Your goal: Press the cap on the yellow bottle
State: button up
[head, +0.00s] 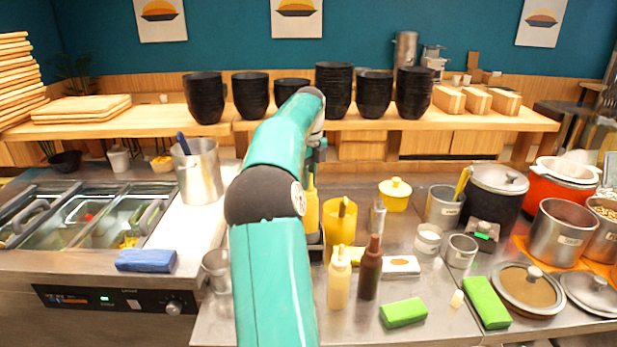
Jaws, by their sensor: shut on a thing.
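A yellow squeeze bottle (312,208) stands upright just right of my arm's elbow, partly covered by the arm. Its narrow top points up. My gripper (316,163) is directly above or at this top, mostly behind my arm. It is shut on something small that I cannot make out. Whether it touches the bottle is unclear. A pale yellow bottle (339,283) stands nearer, beside a brown bottle (369,270). A small pale yellow cap-like piece (457,299) and a whitish one (437,264) are on the counter at right.
A yellow container (340,226) with a utensil stands close right of the yellow bottle. Metal pots (562,233), green blocks (404,313) and lids crowd the right. A tall steel pot (196,172) stands left. Black bowl stacks (333,90) line the back shelf.

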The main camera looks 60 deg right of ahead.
jog(key=shift+f, duration=0.1)
jog(key=o, duration=1.2)
jog(key=shift+o, duration=0.2)
jog(key=shift+r, duration=3.25)
jog(key=shift+c, duration=0.2)
grip_shut()
jog(key=shift+f, duration=0.8)
